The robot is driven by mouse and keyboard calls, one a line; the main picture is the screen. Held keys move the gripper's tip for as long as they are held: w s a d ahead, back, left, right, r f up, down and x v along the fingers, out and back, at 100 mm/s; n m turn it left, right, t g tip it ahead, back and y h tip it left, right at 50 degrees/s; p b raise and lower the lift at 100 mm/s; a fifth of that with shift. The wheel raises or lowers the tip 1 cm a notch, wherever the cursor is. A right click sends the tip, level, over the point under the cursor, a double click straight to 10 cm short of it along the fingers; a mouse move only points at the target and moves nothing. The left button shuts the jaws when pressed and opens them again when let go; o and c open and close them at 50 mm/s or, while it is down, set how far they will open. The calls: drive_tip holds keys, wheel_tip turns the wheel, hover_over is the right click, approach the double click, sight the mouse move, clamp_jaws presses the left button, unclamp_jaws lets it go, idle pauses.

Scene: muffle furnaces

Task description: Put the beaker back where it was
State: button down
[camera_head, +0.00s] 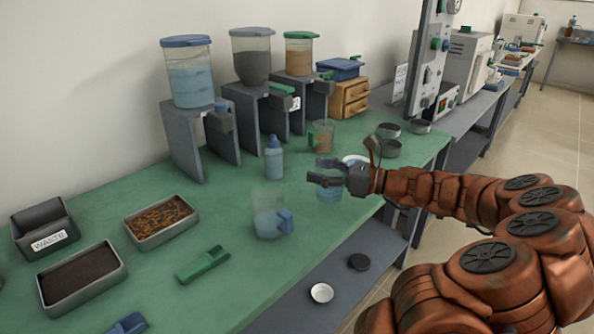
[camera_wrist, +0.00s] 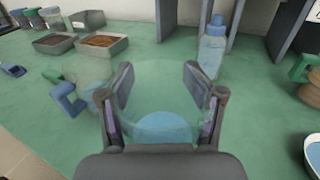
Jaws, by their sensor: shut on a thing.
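My gripper (camera_head: 328,170) is shut on a clear beaker (camera_head: 328,192) with blue liquid in its lower part, near the right edge of the green table. In the wrist view the two fingers of my gripper (camera_wrist: 158,85) stand on either side of this clear beaker (camera_wrist: 162,125), which looks upright. I cannot tell whether its base touches the table. A green-handled beaker (camera_head: 322,137) with brown contents stands behind my gripper.
A blue bottle (camera_head: 274,158) stands left of my gripper. A white dish (camera_head: 355,159) and dark round dishes (camera_head: 388,148) lie behind it. Dispensers on grey stands (camera_head: 200,140) line the wall. Trays (camera_head: 160,220) and a green scoop (camera_head: 203,264) lie left. A lower shelf (camera_head: 335,275) is in front.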

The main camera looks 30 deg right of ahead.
drive_tip(key=shift+w+a+f+b, duration=0.15)
drive_tip(key=shift+w+f, duration=0.55)
drive_tip(key=shift+w, duration=0.85)
drive_tip(key=shift+w+d+f+b, duration=0.1)
drive_tip(key=shift+w+f, duration=0.65)
drive_tip(key=shift+w, duration=0.85)
drive_tip(key=shift+w+a+f+b, duration=0.15)
drive_tip(key=shift+w+f, duration=0.55)
drive_tip(key=shift+w, duration=0.85)
drive_tip(key=shift+d+f, duration=0.1)
drive_tip(key=shift+f, duration=0.05)
drive_tip(key=shift+c, duration=0.9)
unclamp_jaws()
drive_tip(key=shift+s+d, duration=0.2)
drive_tip(key=shift+s, duration=0.05)
drive_tip(key=v, duration=1.1)
drive_tip(key=shift+s+d+r+p, duration=0.15)
drive_tip(key=shift+r+p, duration=0.05)
drive_tip(key=shift+p, duration=0.15)
